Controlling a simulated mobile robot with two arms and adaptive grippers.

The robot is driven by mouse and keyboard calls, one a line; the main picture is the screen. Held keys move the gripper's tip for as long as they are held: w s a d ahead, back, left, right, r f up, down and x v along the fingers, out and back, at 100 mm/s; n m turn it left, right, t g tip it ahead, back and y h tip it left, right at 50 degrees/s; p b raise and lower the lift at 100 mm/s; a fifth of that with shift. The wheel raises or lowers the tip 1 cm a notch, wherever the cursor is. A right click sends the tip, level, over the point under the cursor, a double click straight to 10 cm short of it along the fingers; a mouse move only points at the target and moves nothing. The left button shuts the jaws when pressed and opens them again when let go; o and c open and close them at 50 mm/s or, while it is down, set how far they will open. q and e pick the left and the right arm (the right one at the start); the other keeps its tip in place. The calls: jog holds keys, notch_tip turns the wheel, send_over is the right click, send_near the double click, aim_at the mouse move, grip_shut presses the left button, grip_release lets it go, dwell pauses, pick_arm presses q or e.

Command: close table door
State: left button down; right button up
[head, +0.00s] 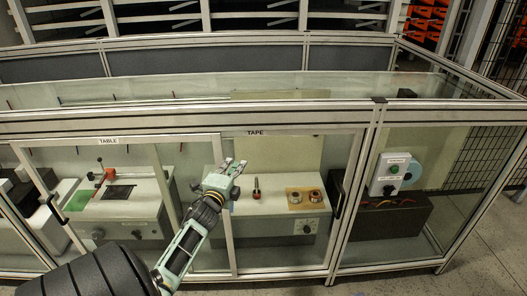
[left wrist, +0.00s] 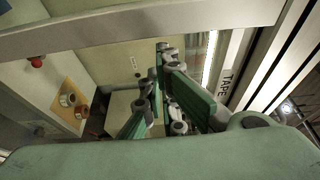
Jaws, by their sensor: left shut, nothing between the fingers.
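The table door (head: 223,215) is a framed glass panel under the TABLE label (head: 108,141). Its left bar leans in the picture and carries a dark handle (head: 57,208); its right upright is beside my left forearm. My left gripper (head: 230,168) is shut and empty, just right of the top of that upright and below the TAPE label (head: 255,132). I cannot tell whether it touches the frame. In the left wrist view the green fingers (left wrist: 170,90) show close together. My right gripper is not in view.
Behind the glass are a white bench with a green pad (head: 78,200) and a tape station with two rolls on an orange plate (head: 306,197). A second dark handle (head: 338,193) is on the right. A control box (head: 391,172) stands further right. Open floor lies at lower right.

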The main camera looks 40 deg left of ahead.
aim_at(170, 163)
pick_arm(q)
jog(key=s+a, duration=1)
jog(key=s, duration=0.1)
jog(key=s+a+b, duration=0.1)
jog(key=s+a, duration=0.4)
jog(key=shift+s+f, duration=0.1)
jog(key=shift+s, duration=0.15)
jog(key=shift+s+a, duration=0.45)
jog(key=shift+s, duration=0.15)
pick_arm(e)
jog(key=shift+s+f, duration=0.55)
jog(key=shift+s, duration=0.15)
